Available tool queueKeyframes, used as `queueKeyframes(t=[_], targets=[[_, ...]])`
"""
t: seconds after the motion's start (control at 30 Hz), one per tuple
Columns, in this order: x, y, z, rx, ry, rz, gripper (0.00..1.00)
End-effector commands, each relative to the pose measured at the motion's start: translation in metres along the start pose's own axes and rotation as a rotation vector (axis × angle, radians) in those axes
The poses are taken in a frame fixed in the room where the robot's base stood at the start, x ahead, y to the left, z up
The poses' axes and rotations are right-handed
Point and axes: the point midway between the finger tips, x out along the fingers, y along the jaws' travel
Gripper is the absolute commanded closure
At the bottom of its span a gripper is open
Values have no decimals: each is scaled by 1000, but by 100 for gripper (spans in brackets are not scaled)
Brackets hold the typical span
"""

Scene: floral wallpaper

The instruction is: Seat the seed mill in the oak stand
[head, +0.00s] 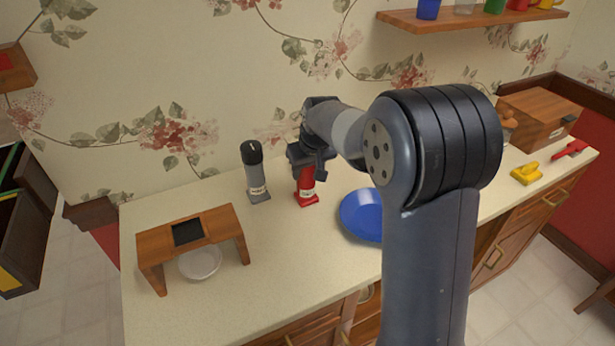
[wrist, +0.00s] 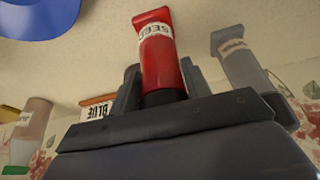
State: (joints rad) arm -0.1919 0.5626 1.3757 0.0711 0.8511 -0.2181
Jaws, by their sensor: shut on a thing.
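The red seed mill (head: 306,190), with a white label reading "SEED" in the wrist view (wrist: 162,58), is upright at the back of the counter. My gripper (head: 310,160) is shut on its upper part, with a finger on either side in the wrist view (wrist: 160,88). The mill's top is hidden in the gripper. I cannot tell whether its base touches the counter. The oak stand (head: 216,222) is at the left of the counter, with a dark square (head: 187,233) in its top. The stand is to the left of my gripper and nearer the front.
A grey mill (head: 256,175) stands close left of the red one and shows in the wrist view (wrist: 245,65). A white bowl (head: 200,262) sits under the stand. A blue plate (head: 360,215) lies to the right. The counter between the stand and the red mill is clear.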

Motion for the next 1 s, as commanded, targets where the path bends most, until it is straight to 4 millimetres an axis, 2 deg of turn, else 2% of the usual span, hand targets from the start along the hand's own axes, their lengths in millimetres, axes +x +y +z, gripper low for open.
queueKeyframes(t=[0.03, 0.13, 1.0], targets=[[30, -3, 26, 1, -75, -12, 72], [30, -3, 25, 1, -73, -12, 79], [15, -2, 20, 1, -74, -11, 79]])
